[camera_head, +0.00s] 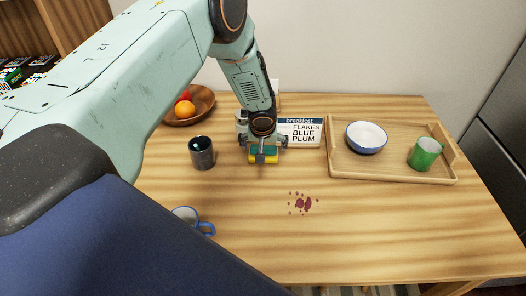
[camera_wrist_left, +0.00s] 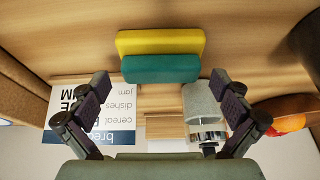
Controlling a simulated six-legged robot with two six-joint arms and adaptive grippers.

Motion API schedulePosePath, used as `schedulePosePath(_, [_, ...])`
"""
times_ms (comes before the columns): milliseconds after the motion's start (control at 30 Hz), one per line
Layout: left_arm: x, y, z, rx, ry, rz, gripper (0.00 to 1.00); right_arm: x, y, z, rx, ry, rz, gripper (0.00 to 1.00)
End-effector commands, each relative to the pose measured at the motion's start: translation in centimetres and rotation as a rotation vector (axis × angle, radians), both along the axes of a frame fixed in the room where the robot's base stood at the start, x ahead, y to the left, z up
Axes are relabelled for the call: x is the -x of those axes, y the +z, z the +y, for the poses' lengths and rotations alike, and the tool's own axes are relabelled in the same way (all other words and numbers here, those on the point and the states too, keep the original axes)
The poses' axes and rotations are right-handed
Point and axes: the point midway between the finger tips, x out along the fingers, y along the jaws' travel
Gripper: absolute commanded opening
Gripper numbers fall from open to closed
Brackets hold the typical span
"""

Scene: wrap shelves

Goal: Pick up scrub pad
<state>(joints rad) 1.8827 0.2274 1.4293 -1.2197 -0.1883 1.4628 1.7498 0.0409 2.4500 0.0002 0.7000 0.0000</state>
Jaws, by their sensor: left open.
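The scrub pad (camera_head: 257,160) is a yellow and teal block on the wooden table, partly hidden by my left gripper. In the left wrist view the scrub pad (camera_wrist_left: 160,42) shows whole, beyond the fingertips, with its yellow layer above the teal one. My left gripper (camera_head: 263,146) is over the pad in the head view. In the left wrist view my left gripper (camera_wrist_left: 160,88) has its fingers wide apart, one to each side of the pad, with nothing between the tips. I cannot tell the exact gap to the pad. My right gripper is not in view.
A breakfast card (camera_head: 305,132) stands just behind the pad. A dark cup (camera_head: 202,153) is left of it, a fruit bowl (camera_head: 199,105) behind. A tray (camera_head: 390,176) holds a bowl and green mug at right.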

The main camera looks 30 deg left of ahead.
Motion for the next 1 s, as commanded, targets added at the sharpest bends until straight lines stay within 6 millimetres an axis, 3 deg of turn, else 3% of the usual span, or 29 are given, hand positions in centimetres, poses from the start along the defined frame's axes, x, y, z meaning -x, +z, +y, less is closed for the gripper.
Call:
schedulePosePath(267, [-0.13,-0.21,-0.02,0.000,0.000,-0.001,1.00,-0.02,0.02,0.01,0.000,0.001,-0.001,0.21])
schedulePosePath(800, [0.14,-0.28,0.35,0.000,0.000,0.001,0.54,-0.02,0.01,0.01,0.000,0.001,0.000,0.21])
schedulePosePath(1000, [0.09,-0.22,0.33,0.000,0.000,0.000,0.53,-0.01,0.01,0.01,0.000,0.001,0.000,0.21])
